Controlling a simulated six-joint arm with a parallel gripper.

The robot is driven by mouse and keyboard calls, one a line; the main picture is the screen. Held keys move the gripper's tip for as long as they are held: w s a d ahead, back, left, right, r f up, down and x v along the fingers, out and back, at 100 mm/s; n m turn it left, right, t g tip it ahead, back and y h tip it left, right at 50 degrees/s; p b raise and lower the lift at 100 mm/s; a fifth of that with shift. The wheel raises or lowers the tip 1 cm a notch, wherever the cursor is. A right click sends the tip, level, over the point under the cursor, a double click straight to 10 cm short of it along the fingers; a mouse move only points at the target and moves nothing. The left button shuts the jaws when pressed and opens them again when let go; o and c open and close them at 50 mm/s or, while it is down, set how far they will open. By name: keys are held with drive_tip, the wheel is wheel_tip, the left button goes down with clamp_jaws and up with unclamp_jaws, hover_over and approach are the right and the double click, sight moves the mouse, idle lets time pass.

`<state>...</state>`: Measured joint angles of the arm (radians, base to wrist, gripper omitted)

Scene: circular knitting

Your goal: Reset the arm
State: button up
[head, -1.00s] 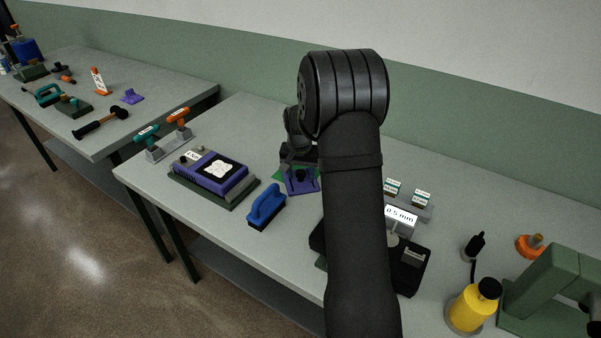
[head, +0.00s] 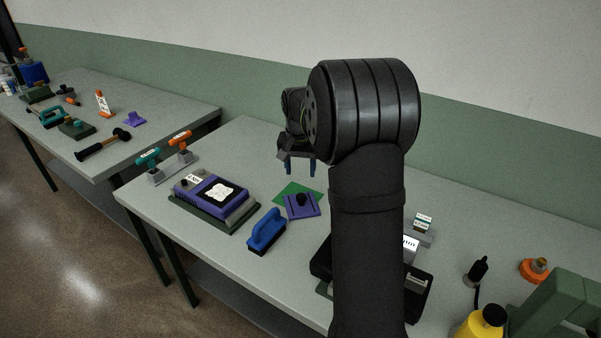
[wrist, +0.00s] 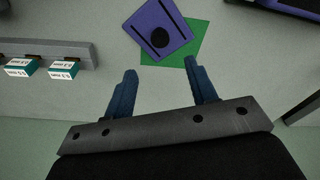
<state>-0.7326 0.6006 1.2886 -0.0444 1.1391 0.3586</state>
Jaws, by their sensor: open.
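My gripper (head: 301,168) is open and empty in the head view, raised above the bench (head: 140,196). Its two blue fingers stand well apart in the wrist view (wrist: 160,88), with only bare bench between them. A purple plate with a black knob (head: 302,206) lies partly on a green square (head: 287,190), below and apart from my fingers. The plate also shows at the top of the wrist view (wrist: 175,22), beyond the fingertips.
A purple device (head: 213,197) and a blue brush (head: 266,231) lie left of the plate. T-handled tools (head: 170,158) stand at the bench's left end. A grey holder with small labelled boxes (head: 420,229) and a yellow bottle (head: 480,324) are to the right. My arm hides part of the bench.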

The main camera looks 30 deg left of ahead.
sight(301, 196)
drive_tip(key=f, duration=0.4)
drive_tip(key=w+f, duration=0.1)
drive_tip(key=f, duration=0.7)
drive_tip(key=shift+w+a+f, duration=0.2)
drive_tip(key=shift+a+f, duration=0.05)
drive_tip(key=shift+f, duration=0.1)
wheel_tip(301, 196, up, 3)
drive_tip(key=shift+r, duration=0.7)
